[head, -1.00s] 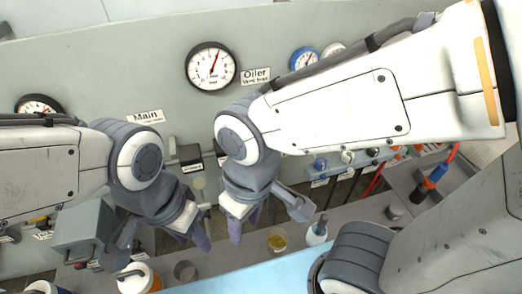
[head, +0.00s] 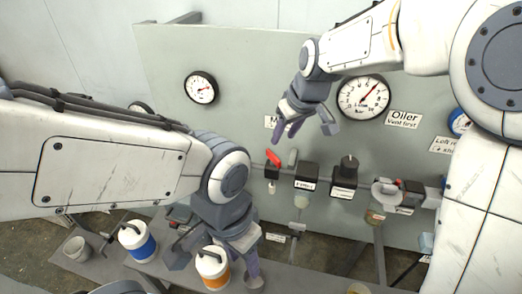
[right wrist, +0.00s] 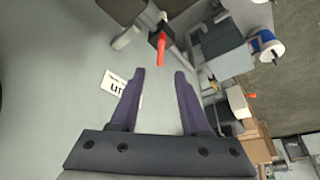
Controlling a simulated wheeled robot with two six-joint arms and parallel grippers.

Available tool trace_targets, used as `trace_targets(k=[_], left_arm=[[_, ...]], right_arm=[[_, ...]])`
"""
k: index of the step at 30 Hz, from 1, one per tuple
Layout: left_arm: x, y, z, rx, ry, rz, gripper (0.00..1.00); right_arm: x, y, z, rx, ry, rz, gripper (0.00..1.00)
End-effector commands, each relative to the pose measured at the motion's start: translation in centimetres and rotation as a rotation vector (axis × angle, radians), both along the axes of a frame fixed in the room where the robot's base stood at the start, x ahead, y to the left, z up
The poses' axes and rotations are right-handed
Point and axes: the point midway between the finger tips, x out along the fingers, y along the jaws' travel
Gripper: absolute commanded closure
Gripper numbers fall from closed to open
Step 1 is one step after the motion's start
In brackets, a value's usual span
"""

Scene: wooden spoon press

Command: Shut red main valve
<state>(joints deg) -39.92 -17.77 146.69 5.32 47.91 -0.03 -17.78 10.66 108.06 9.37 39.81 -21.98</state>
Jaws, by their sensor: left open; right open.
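The red valve handle (head: 273,157) sits on a black valve body on the grey panel, below the partly hidden "Main" label (head: 268,122). The handle slants in the head view. My right gripper (head: 304,132) is open and empty, above and slightly right of the handle. In the right wrist view the red handle (right wrist: 163,52) lies just ahead of the gap between the open fingers (right wrist: 159,72), apart from them. My left gripper (head: 214,266) is open, low over the bench around or above a white jar with an orange band (head: 213,267); I cannot tell whether it touches.
A grey-green handle (head: 292,157) stands close right of the red one. A black knob (head: 348,163) and more valves sit further right. Gauges (head: 363,97) are on the panel. A blue-banded jar (head: 137,241) and a grey cup (head: 77,250) stand at the lower left.

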Motion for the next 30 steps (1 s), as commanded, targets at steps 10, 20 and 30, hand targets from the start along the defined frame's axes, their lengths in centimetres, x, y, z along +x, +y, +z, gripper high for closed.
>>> trace_targets(k=[10,20,30], left_arm=[[0.0,0.0,1.2,0.000,0.000,0.000,0.54],[0.0,0.0,1.7,0.000,0.000,0.001,0.54],[0.0,0.0,1.7,0.000,0.000,0.001,0.54]], right_arm=[[1.7,1.3,-5.4,-0.002,0.007,0.001,0.54],[2.9,2.1,-9.0,0.000,0.005,0.000,0.54],[3.0,2.2,-9.2,0.000,0.001,0.000,0.65]])
